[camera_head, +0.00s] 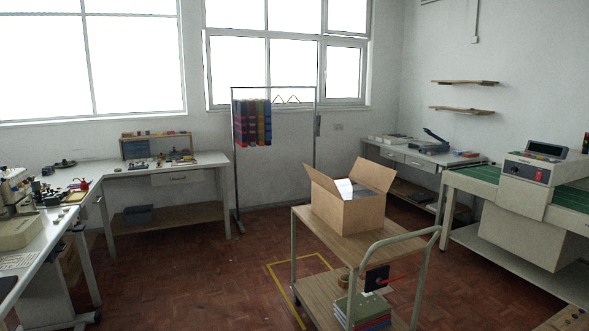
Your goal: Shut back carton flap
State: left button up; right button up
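A brown cardboard carton (362,217) stands open on the top shelf of a cart. One flap (373,174) stands up and leans outward at the back right. Another flap (321,183) stands up and leans outward at the left. Something white and something dark grey show inside the carton, too small to name. I cannot make out any other flaps clearly. Neither of my grippers is in view.
The wooden cart (307,221) has a grey-green handle at its right front and books (368,312) on its lower shelf. Benches line the left and back walls. Floor left of the cart is clear.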

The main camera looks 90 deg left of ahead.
aim_at(326, 183)
jog(key=u, duration=2.7)
jog(key=i+z, duration=0.45)
jog(key=i, duration=1.05)
